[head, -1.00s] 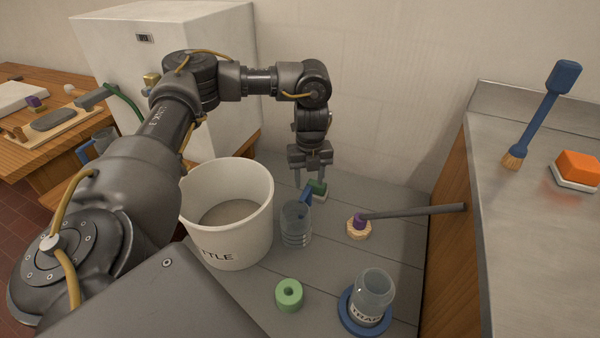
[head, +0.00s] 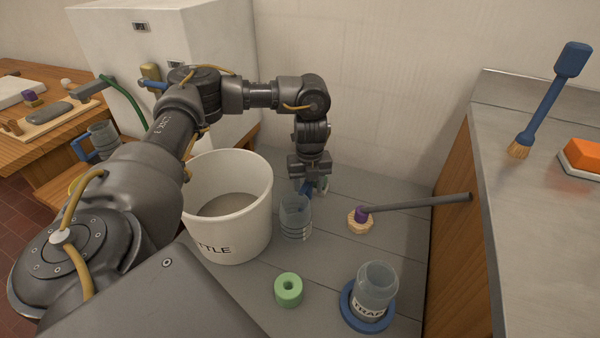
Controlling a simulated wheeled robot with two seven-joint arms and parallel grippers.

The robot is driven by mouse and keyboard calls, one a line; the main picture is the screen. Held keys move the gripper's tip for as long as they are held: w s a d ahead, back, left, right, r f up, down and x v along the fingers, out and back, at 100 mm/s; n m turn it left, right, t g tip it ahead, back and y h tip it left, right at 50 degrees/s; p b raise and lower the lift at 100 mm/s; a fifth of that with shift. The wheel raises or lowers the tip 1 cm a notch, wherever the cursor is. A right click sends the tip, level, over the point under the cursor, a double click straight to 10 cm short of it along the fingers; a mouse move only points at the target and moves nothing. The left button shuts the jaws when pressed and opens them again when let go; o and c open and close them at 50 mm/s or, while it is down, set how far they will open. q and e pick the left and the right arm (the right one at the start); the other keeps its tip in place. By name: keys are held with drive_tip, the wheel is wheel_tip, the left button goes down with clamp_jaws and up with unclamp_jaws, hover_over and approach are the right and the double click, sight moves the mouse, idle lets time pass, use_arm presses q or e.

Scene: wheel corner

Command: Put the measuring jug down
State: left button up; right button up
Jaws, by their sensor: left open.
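A clear measuring jug (head: 295,222) with a blue handle stands upright on the grey plank surface (head: 340,265), just right of the big white bucket. My left gripper (head: 312,186) points down at the handle on the jug's far side, with its jaws open. Its fingertips are partly hidden by the handle and the jug, so I cannot tell whether they touch it. A second clear jug with a blue handle (head: 82,148) stands at the left by the wooden bench. My right gripper is not in view.
The white bucket (head: 228,245) stands close left of the jug. A green ring (head: 288,291), a labelled jar (head: 374,290) on a blue ring and a long-handled brush (head: 359,224) surround it. A metal counter (head: 540,240) bounds the right. Bare planks lie between.

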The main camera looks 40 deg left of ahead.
use_arm(q)
drive_tip(key=shift+f, duration=0.1)
drive_tip(key=shift+c, duration=0.5)
clamp_jaws()
